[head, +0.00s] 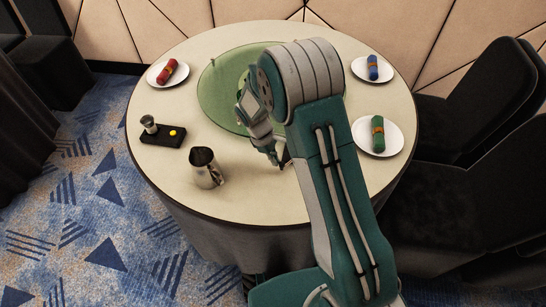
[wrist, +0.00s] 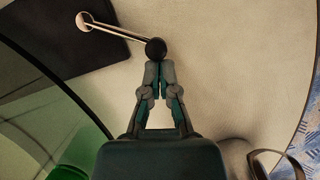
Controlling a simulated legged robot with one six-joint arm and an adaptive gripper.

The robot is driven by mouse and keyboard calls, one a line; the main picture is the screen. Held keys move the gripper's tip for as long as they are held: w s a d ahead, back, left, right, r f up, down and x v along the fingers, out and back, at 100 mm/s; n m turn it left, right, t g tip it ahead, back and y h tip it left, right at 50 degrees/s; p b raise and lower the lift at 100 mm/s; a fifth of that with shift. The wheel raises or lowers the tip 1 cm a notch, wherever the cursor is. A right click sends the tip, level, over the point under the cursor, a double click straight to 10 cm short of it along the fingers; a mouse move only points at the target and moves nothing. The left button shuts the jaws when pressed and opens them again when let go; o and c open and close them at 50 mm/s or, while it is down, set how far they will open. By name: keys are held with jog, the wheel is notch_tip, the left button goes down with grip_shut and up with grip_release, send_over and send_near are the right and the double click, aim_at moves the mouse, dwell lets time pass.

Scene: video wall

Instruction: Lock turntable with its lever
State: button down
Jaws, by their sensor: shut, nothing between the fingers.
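The green turntable (head: 218,95) lies in the middle of the round table; its dark rim and green glass (wrist: 35,110) show at left in the wrist view. The lever (wrist: 118,36) is a thin metal rod running from a pale round pivot over a dark plate (wrist: 62,48) to a black ball knob (wrist: 155,47). In the head view my arm hides the lever. My gripper (wrist: 159,72) is shut and empty, its fingertips right at the knob; contact cannot be told. In the head view my gripper (head: 281,162) is low over the table's near half.
A metal pitcher (head: 206,168) stands left of my gripper. A dark tray (head: 162,138) with a metal cup (head: 149,124) is farther left. Plates with red (head: 168,73), blue (head: 373,68) and green (head: 378,133) napkin rolls line the tablecloth. Chairs stand at right.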

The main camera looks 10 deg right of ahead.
jog(key=s+n, duration=0.1)
jog(key=s+d+n+t, duration=0.1)
jog(key=n, duration=0.1)
jog(key=shift+s+d+h, duration=0.1)
jog(key=shift+h, duration=0.2)
jog(key=s+d+n, duration=0.1)
jog(key=n, duration=0.1)
jog(key=d+n+t, duration=0.1)
jog(key=shift+s+n, duration=0.35)
jog(key=shift+n, duration=0.05)
jog(key=shift+w, duration=0.15)
jog(key=shift+w+a, duration=0.15)
jog(key=shift+w, duration=0.5)
jog(key=shift+a, duration=0.15)
